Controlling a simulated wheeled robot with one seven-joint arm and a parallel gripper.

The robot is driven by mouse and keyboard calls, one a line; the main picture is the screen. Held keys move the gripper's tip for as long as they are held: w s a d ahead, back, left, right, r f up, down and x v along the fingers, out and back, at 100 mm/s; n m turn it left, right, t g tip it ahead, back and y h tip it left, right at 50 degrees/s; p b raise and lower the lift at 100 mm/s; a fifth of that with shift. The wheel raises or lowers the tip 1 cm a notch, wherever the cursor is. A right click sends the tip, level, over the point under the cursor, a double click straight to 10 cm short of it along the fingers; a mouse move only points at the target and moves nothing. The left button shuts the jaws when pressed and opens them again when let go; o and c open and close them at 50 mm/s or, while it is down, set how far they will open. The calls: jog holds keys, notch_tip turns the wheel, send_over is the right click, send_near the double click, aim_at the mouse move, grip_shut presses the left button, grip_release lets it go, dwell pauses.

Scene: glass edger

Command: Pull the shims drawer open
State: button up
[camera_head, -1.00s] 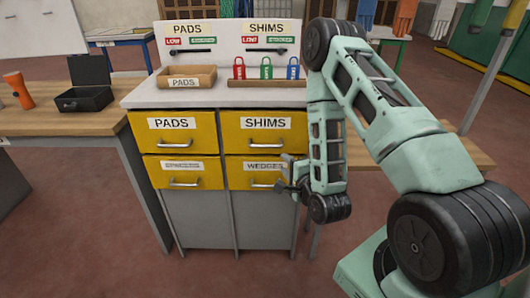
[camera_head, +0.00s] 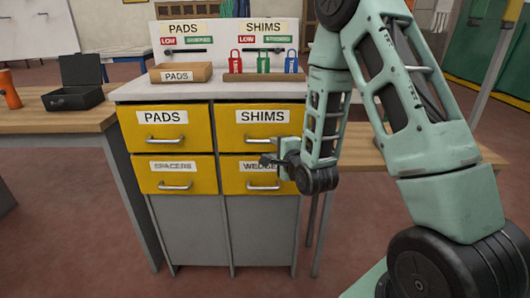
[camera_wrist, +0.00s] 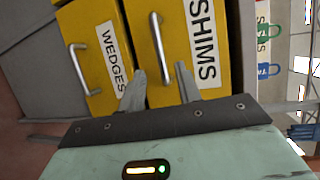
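The shims drawer (camera_head: 230,135) is the yellow upper right drawer of the cabinet, with a white SHIMS label, and looks closed. Its silver bar handle shows in the wrist view (camera_wrist: 159,48), running lengthwise in that picture. My gripper (camera_head: 268,160) is in front of the cabinet, near the lower edge of the shims drawer. In the wrist view, my gripper (camera_wrist: 160,67) has its two fingers apart, with the handle beyond the tips and roughly between them. I see no contact with the handle. In the head view, my gripper partly covers the wedges label below.
The wedges drawer (camera_head: 235,176) is below, the pads drawer (camera_head: 150,130) and spacers drawer (camera_head: 160,185) to the left. A tray (camera_head: 210,72) and colored padlock-shaped tags (camera_head: 264,62) are on top. Wooden benches (camera_head: 60,117) flank the cabinet. Floor in front is clear.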

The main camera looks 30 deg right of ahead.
aim_at(266, 142)
jog(key=x, duration=0.8)
jog(key=shift+p, duration=0.3)
grip_shut()
